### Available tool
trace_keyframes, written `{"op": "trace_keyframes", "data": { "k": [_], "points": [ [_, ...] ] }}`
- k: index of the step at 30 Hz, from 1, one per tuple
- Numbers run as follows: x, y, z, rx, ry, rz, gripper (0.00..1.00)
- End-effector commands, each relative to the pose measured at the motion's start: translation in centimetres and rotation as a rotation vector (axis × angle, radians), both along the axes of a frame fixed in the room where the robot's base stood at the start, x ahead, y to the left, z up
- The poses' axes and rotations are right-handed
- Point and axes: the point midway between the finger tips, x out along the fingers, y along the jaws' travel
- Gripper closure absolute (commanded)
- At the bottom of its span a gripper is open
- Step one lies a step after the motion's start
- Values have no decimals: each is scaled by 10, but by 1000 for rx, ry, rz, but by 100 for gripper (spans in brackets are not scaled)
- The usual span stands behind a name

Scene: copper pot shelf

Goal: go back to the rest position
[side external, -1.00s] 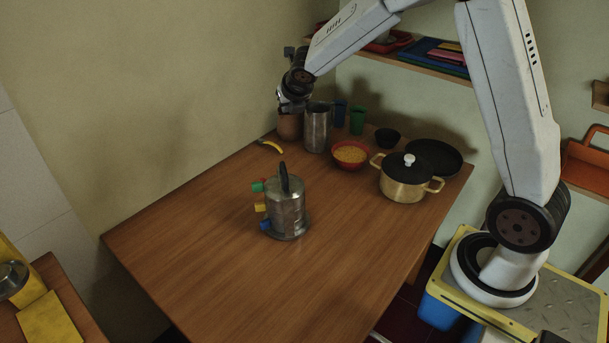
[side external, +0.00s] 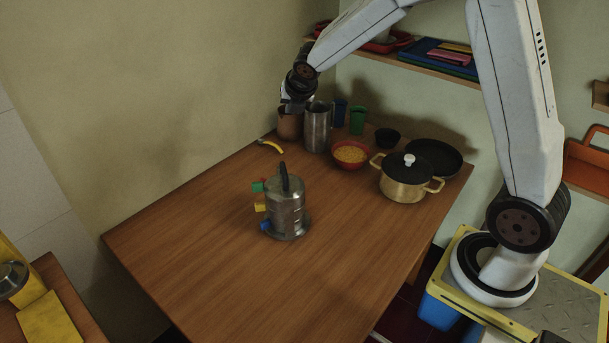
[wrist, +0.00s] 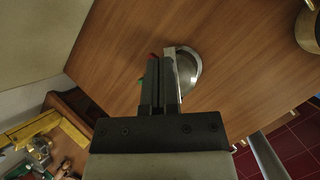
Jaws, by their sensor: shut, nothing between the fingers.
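My gripper (side external: 297,104) is at the far end of the table, above and in front of a copper-brown pot (side external: 289,126) beside a tall metal pitcher (side external: 318,128). In the wrist view my gripper (wrist: 160,62) has its two fingers together with nothing between them. They point over the wooden table (side external: 190,240) and partly hide the metal canister (wrist: 188,66). That canister (side external: 286,208), with a black handle and coloured tabs, stands upright on the table, well apart from my gripper.
A yellow banana-shaped item (side external: 271,146), a red bowl of yellow bits (side external: 350,154), a brass pot with black lid (side external: 405,180), a dark pan (side external: 440,157) and green cup (side external: 357,120) line the back. A shelf (side external: 430,68) is above. The table's front is clear.

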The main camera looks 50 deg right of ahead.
Motion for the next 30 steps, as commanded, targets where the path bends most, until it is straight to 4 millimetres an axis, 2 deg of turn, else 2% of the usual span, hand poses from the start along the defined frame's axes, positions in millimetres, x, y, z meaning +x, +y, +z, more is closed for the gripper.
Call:
{"op": "trace_keyframes", "data": {
  "k": [15,30],
  "points": [
    [-80,45,-23,491,-59,-711,100],
    [-165,81,-45,851,-92,-1482,100]
  ]
}}
